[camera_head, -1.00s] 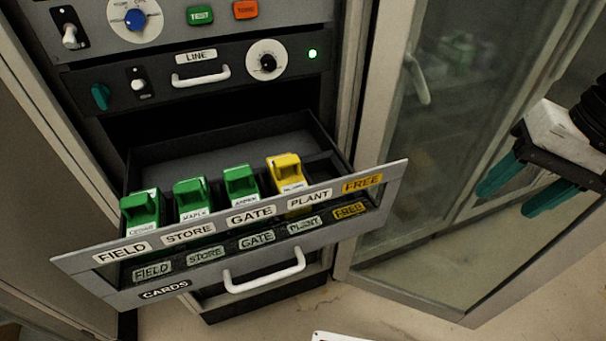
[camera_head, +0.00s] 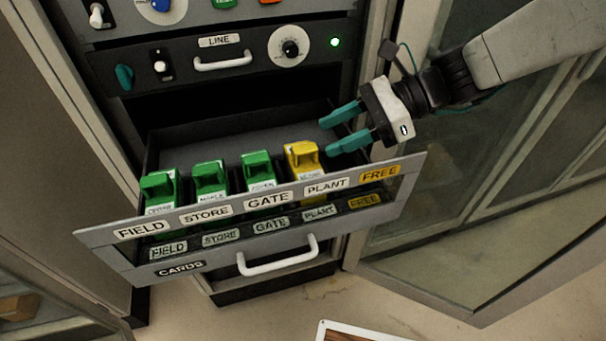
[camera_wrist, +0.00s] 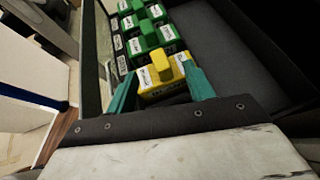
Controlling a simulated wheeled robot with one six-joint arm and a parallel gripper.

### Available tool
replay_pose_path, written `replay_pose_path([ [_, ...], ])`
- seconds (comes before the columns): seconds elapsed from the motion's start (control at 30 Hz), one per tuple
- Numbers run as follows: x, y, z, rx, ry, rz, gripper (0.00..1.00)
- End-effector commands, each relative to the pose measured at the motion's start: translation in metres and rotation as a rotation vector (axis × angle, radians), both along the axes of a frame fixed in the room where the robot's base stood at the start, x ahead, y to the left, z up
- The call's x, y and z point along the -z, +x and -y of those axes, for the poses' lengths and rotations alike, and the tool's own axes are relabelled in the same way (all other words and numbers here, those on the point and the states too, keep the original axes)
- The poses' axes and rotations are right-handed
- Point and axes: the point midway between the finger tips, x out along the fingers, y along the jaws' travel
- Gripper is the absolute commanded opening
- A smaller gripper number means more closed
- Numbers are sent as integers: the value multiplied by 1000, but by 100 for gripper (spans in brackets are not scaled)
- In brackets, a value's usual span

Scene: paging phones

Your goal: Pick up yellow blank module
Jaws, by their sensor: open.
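The yellow module (camera_head: 303,160) stands in the open drawer behind the PLANT label, at the right end of a row with several green modules (camera_head: 211,180). In the wrist view the yellow module (camera_wrist: 163,75) is just ahead of the fingers, roughly between the tips. My gripper (camera_head: 335,131) is open and empty, with teal fingers, to the right of and a little above the yellow module in the head view. It also shows in the wrist view (camera_wrist: 160,85). I see no contact with the module.
The drawer front (camera_head: 250,215) carries the labels FIELD, STORE, GATE, PLANT and FREE; the FREE slot at right looks empty. A white handle (camera_head: 278,258) sticks out below. The LINE panel (camera_head: 225,55) is above the drawer. A glass door (camera_head: 480,170) stands open at right.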

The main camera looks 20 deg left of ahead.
Motion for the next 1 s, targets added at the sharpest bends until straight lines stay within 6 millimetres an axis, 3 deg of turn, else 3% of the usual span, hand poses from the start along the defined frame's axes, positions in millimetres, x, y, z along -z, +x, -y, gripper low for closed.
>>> replay_pose_path([
  [0.3,23,-14,-35,-4,-1,0,53],
  [0.6,26,-15,-40,-1,-1,2,53],
  [0.67,26,-15,-40,-1,-1,2,39],
  [0.8,26,-15,-40,-1,-1,2,0],
  [1.0,26,-15,-40,-1,-1,2,0],
])
